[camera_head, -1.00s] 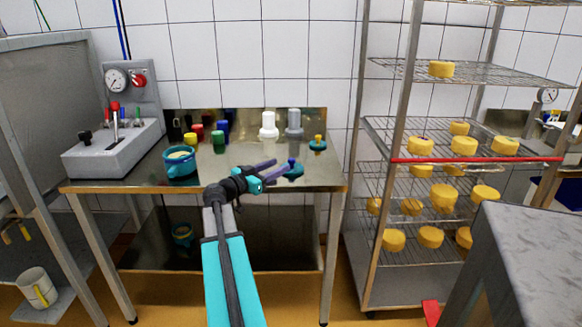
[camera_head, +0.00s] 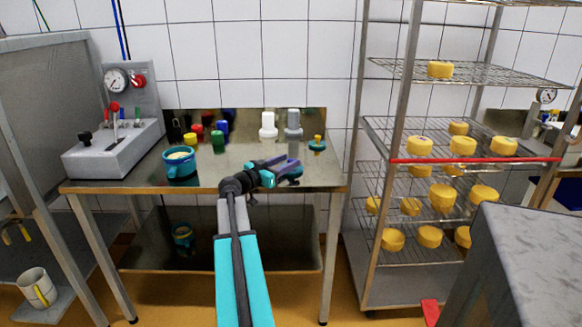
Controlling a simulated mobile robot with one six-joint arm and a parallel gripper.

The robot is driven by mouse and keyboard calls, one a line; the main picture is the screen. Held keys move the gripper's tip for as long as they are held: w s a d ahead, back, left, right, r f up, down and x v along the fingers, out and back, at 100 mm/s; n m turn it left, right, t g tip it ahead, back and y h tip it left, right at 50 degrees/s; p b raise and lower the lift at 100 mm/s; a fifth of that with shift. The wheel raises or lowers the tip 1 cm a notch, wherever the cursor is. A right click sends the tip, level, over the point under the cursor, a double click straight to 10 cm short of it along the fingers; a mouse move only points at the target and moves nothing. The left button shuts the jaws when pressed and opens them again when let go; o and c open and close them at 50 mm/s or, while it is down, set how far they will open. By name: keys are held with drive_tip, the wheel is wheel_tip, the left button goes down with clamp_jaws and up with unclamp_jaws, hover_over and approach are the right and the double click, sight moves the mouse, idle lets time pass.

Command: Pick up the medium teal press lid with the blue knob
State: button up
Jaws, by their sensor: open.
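The teal press lid (camera_head: 291,172) lies on the steel table, right of the middle and near the front edge. Its blue knob is mostly hidden behind my gripper now. My gripper (camera_head: 284,166) is open, with its purple fingers pointing right, at the lid. The fingers overlap the knob area in the picture; I cannot tell whether they touch it. A second teal lid (camera_head: 317,146) with a yellow-orange knob stands farther back on the right.
A teal mould (camera_head: 180,163) with pale contents stands on the steel table (camera_head: 120,187) at left, beside a grey press unit (camera_head: 112,150). A rack (camera_head: 385,90) of yellow cheeses stands right.

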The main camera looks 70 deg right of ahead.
drive_tip(key=shift+x, duration=1.1)
clamp_jaws()
drive_tip(key=shift+r, duration=0.1)
wheel_tip(320, 180, up, 28)
idle(0.6)
idle(0.5)
